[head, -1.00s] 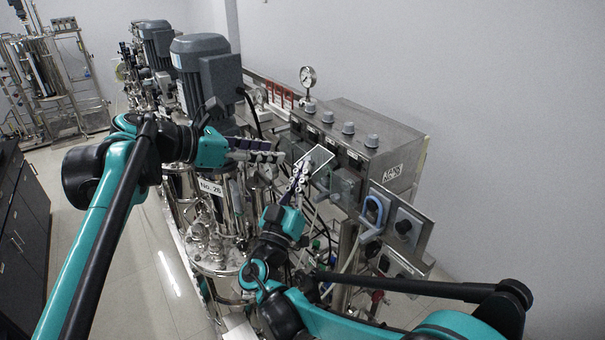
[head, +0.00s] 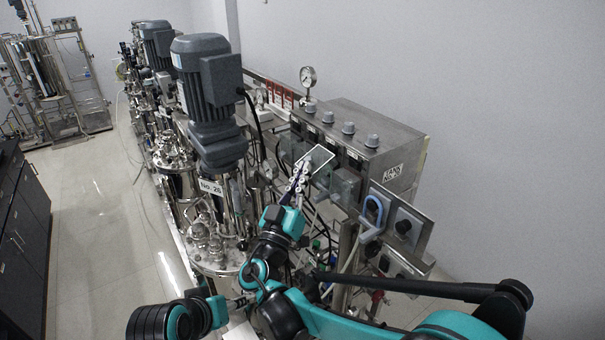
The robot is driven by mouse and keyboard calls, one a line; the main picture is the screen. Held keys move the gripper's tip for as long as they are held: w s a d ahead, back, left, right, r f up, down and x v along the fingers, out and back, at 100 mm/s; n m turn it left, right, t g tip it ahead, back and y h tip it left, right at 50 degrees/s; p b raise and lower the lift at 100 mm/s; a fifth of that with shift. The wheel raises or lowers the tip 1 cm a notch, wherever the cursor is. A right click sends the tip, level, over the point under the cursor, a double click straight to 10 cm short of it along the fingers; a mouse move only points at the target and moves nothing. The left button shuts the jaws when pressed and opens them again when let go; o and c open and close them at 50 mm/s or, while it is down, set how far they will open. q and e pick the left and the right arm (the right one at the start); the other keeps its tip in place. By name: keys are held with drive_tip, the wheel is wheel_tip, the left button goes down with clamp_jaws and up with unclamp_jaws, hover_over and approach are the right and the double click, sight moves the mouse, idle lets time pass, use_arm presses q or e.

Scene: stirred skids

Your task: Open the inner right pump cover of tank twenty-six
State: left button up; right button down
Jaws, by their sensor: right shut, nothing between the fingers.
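The tank labelled No. 26 (head: 211,187) stands left of centre, with a large grey motor above it. To its right, a steel control box carries a row of clear pump covers. One cover (head: 322,157) near the middle of the row shows a bright white outline; I cannot tell whether it is raised. My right gripper (head: 301,168) is shut and empty, its fingertips at or just in front of this cover; contact cannot be made out. My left gripper (head: 241,301) is low at the bottom, partly hidden, its finger state unclear.
Another clear cover (head: 346,187) and a panel with a blue hose (head: 373,211) lie to the right. Pipes crowd below. Floor (head: 110,225) is clear at left beside a dark cabinet (head: 22,240).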

use_arm(q)
drive_tip(key=s+f+m, duration=0.2)
drive_tip(key=f, duration=0.1)
drive_tip(key=s+a+f+y, duration=0.1)
drive_tip(key=shift+f+m+g+b, duration=0.3)
drive_tip(key=shift+m, duration=0.1)
use_arm(e)
wheel_tip(320, 180, up, 2)
drive_tip(key=shift+w+d+r, duration=0.1)
drive_tip(key=shift+d+r, duration=0.05)
drive_tip(key=shift+r, duration=0.15)
